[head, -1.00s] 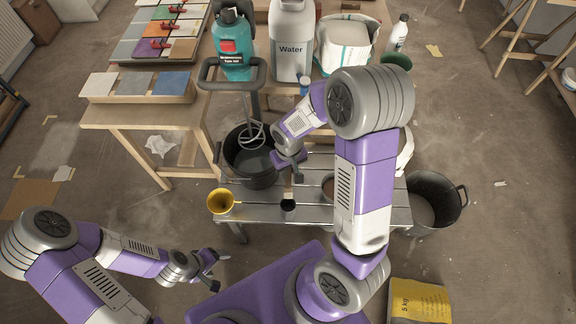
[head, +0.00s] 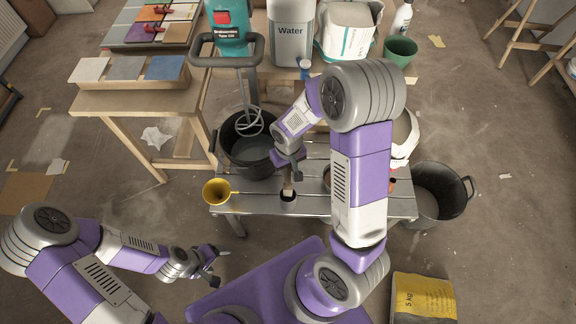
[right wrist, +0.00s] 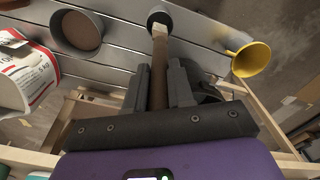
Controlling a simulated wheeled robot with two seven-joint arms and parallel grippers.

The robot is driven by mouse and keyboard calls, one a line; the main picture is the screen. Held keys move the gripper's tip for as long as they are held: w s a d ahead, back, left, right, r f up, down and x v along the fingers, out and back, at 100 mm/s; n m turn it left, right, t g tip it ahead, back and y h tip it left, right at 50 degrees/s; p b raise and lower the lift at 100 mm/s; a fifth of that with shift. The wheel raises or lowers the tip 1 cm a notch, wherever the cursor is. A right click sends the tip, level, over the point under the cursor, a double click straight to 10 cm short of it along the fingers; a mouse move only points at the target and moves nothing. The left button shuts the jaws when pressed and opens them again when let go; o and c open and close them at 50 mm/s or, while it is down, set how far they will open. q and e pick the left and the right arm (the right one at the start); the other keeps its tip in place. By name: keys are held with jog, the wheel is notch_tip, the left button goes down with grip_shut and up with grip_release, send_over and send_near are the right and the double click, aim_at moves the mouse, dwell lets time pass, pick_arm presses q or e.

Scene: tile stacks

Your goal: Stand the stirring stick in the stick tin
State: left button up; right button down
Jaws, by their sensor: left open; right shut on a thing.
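The stirring stick (head: 288,180) is brown with a pale tip. My right gripper (head: 290,166) is shut on it, above the grey slatted bench. In the right wrist view the stick (right wrist: 159,80) runs between the fingers of the right gripper (right wrist: 159,72), its pale tip overlapping the near rim of the small dark tin (right wrist: 157,12). In the head view the tin (head: 288,196) stands on the bench right below the stick. I cannot tell whether the tip is inside or just above it. My left gripper (head: 210,269) is open and empty, away from the bench at lower left.
A yellow funnel-like cup (head: 216,191) stands left of the tin on the bench (head: 262,203). A round pot with brown contents (right wrist: 78,32) stands on the other side, mostly behind my right arm in the head view. A black bucket (head: 246,150) with a mixer whisk is behind.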

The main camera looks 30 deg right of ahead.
aim_at(288, 175)
jog(key=shift+f+b, duration=2.1)
jog(key=shift+f, duration=0.65)
jog(key=c, duration=0.9)
grip_release()
notch_tip(288, 175, up, 8)
jog(key=p, duration=0.2)
jog(key=shift+f+p, duration=0.15)
jog(key=shift+p, duration=0.2)
